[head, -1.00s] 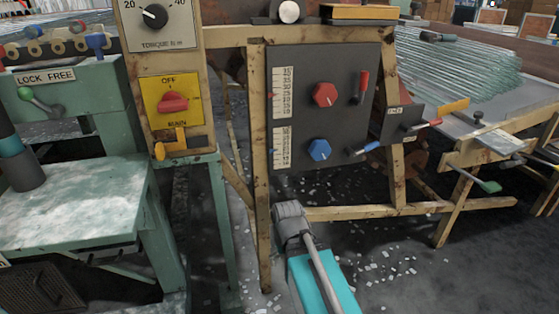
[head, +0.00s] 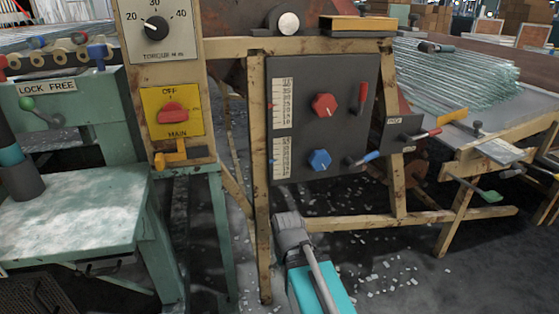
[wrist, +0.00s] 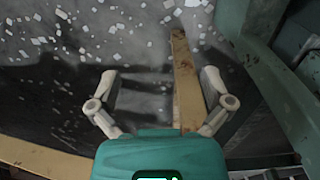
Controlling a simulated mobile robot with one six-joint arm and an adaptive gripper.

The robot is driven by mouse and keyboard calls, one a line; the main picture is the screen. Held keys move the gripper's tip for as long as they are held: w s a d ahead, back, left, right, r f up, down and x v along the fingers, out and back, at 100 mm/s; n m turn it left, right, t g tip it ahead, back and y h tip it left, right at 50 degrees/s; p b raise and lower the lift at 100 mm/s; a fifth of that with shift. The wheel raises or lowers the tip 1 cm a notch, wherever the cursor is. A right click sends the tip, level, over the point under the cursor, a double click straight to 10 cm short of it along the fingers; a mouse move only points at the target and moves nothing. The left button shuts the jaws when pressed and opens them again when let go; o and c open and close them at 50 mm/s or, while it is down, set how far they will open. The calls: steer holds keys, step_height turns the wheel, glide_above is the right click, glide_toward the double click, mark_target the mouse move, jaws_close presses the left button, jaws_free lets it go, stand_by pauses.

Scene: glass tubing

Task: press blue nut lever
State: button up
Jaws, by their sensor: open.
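The blue hex nut (head: 319,160) is on the lower half of a dark grey panel (head: 345,130). The blue-handled lever (head: 368,157) sticks out to its right, its handle pointing right and slightly up. Above are a red hex nut (head: 324,105) and a red lever (head: 363,95) standing nearly upright. My gripper (wrist: 158,88) is open and empty in the wrist view, with floor and a wooden beam below its fingers. Its fingers cannot be made out in the head view, and neither nut nor lever shows in the wrist view.
A yellow main switch (head: 172,112) and torque dial (head: 156,27) stand left of the panel. A green bench (head: 80,215) is further left. A yellow-handled lever (head: 440,122) and a table of glass tubes (head: 455,75) are at right. Glass chips litter the floor.

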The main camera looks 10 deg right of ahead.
steer(key=shift+r, duration=0.2)
steer(key=c, duration=0.4)
steer(key=shift+r+p, duration=0.3)
steer(key=shift+p, duration=0.15)
steer(key=shift+c, duration=1.2)
step_height(320, 180, up, 3)
steer(key=p, duration=0.3)
steer(key=shift+r, duration=0.2)
steer(key=c, duration=0.7)
step_height(320, 180, up, 17)
steer(key=p, duration=1.7)
steer(key=shift+s, duration=0.15)
